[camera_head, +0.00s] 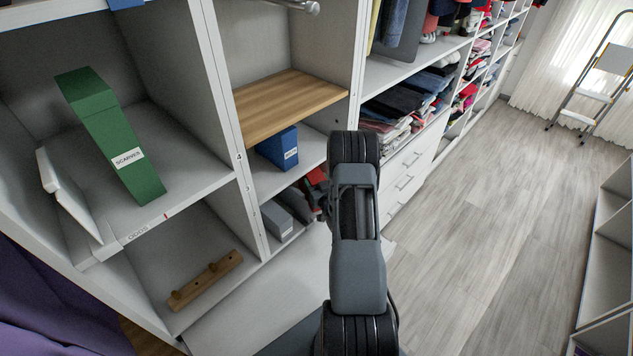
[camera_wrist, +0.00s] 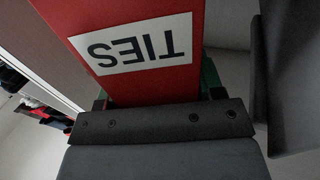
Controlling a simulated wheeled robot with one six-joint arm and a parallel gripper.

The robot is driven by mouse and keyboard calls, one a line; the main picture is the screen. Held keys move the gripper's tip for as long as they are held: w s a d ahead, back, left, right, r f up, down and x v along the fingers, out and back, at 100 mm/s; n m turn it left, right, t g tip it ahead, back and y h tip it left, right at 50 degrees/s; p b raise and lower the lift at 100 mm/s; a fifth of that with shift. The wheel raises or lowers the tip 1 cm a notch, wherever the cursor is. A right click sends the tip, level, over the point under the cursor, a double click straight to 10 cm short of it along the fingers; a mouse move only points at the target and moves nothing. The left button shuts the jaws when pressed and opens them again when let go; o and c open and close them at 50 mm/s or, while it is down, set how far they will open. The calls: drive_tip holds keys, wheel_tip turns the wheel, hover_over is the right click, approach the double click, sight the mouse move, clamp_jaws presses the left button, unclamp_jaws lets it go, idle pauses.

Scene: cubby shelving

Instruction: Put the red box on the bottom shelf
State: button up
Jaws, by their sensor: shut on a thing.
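The red box (camera_wrist: 150,75) fills the top middle of the wrist view, with a white label reading TIES upside down. My gripper (camera_wrist: 157,92) is shut on it, with green finger parts on both sides. In the head view only a small red part of the box (camera_head: 315,180) shows left of my arm, in front of the narrow middle column; my arm hides the rest. The bottom shelf (camera_head: 287,238) of that column holds grey boxes (camera_head: 273,219). I cannot tell whether the red box touches the shelf.
A blue box (camera_head: 278,148) stands one shelf higher, under a wooden shelf (camera_head: 288,103). A green box (camera_head: 112,140) and a wooden peg rail (camera_head: 205,280) are in the left column. Drawers (camera_head: 408,170) stand to the right.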

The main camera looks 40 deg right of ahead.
drive_tip(key=shift+f+b, duration=0.2)
drive_tip(key=shift+b, duration=0.1)
drive_tip(key=o, duration=1.4)
drive_tip(key=shift+r+p, duration=0.2)
drive_tip(key=shift+p, duration=0.1)
drive_tip(key=b+v, duration=0.2)
drive_tip(key=v, duration=1)
